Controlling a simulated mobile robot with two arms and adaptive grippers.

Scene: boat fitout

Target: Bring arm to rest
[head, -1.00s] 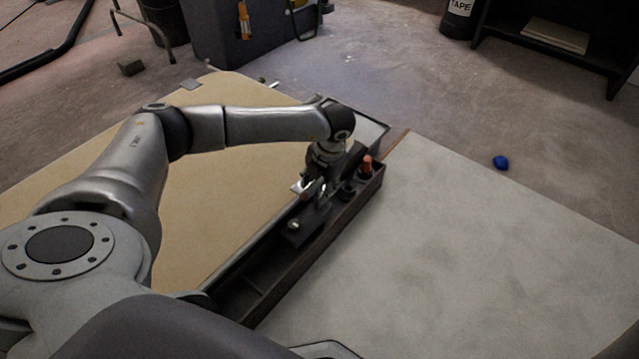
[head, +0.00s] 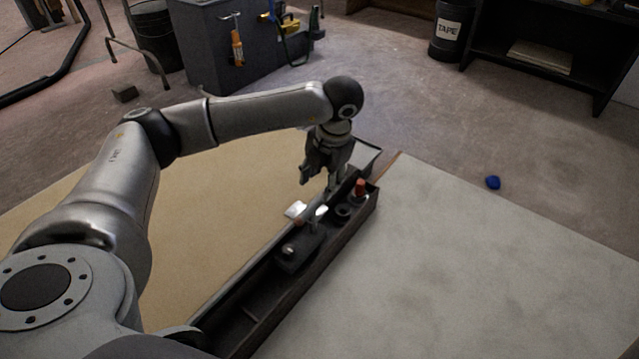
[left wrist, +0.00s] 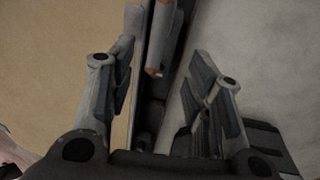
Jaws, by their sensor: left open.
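My left arm reaches in from the left in the head view, with its gripper (head: 318,184) hanging over the far part of a long dark tray (head: 268,318). In the left wrist view the left gripper (left wrist: 160,90) has its two fingers wide apart with nothing held between them. Below them is the narrow tray with an orange-tipped item (left wrist: 157,68). My right gripper is in neither view.
The tray holds a dark block (head: 296,254) and an upright red-orange item (head: 360,188). It lies between a tan board (head: 200,215) and a pale grey board (head: 480,265).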

